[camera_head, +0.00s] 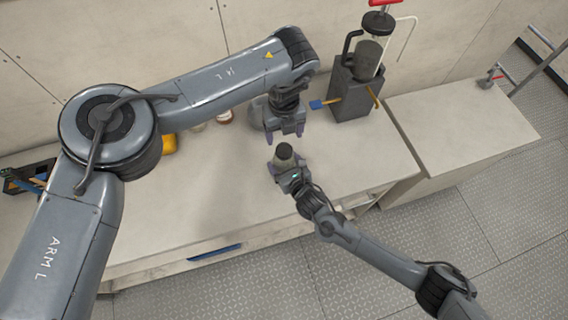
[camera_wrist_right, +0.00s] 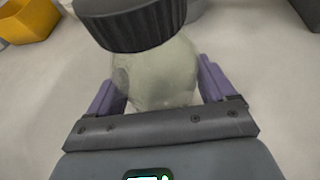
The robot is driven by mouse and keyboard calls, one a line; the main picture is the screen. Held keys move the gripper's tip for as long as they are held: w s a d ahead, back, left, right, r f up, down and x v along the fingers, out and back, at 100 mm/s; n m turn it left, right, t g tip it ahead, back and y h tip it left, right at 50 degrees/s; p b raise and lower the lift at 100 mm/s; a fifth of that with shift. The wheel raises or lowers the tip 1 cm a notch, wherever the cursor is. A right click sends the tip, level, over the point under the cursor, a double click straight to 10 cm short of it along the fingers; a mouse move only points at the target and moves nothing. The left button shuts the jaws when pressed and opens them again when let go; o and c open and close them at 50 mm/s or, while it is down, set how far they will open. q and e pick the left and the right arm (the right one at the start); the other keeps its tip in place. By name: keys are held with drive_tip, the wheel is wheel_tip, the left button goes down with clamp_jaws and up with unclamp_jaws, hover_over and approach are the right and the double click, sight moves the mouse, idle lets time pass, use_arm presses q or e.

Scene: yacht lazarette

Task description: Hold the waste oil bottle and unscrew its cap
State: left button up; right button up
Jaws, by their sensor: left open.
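The waste oil bottle is a pale, cloudy bottle (camera_wrist_right: 155,75) with a wide, dark ribbed cap (camera_wrist_right: 135,22). In the head view its dark cap (camera_head: 284,150) shows just above my right gripper (camera_head: 286,166). My right gripper's purple fingers lie against both sides of the bottle's body, and the cap is clear of them. I cannot tell whether the bottle's base touches the bench. My left gripper (camera_head: 284,135) is open and empty, pointing down just behind and above the cap, apart from it.
The pale bench (camera_head: 215,190) is clear in front. A dark grey holder (camera_head: 355,95) with a pump canister (camera_head: 370,55) stands at the back right, a blue-bladed tool (camera_head: 319,104) beside it. A yellow container (camera_wrist_right: 27,20) and small jars (camera_head: 224,116) stand behind, left.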

sight(284, 149)
drive_tip(key=c, duration=1.2)
clamp_jaws()
use_arm(q)
drive_tip(key=m, duration=0.6)
drive_tip(key=shift+w+d+r, duration=0.1)
drive_tip(key=shift+d, duration=0.2)
drive_tip(key=m, duration=0.7)
drive_tip(key=shift+d, duration=0.15)
drive_tip(key=m, duration=0.9)
drive_tip(key=shift+m, duration=0.4)
drive_tip(key=m, duration=0.3)
drive_tip(key=shift+a+m, duration=0.2)
drive_tip(key=shift+m, duration=0.2)
drive_tip(key=m, duration=0.4)
drive_tip(key=shift+a, duration=0.2)
drive_tip(key=shift+f+m, duration=0.4)
drive_tip(key=shift+f, duration=3.7)
drive_tip(key=shift+c, duration=0.3)
